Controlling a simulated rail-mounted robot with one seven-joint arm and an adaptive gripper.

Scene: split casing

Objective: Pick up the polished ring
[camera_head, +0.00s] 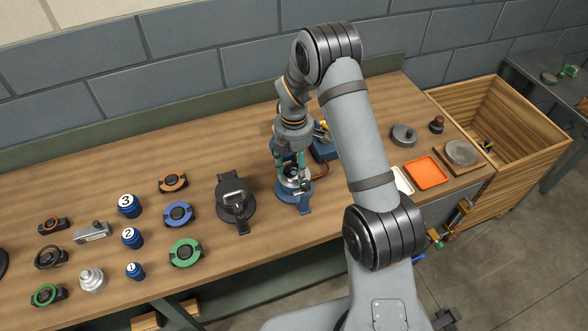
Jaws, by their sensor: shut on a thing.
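My gripper (291,170) points down over a blue round casing part (296,194) near the middle of the bench. Its fingers are shut on a small shiny silver piece that looks like the polished ring (291,174), at the top of the casing. The fingers hide much of the ring. I cannot tell whether it still touches the casing.
A dark round casing (236,207) stands just left. Blue numbered pots, coloured clamp rings and a stepped silver piece (91,280) lie further left on the bench (330,229). An orange tray (425,172) and a wooden crate (548,151) are right. My arm covers the middle right.

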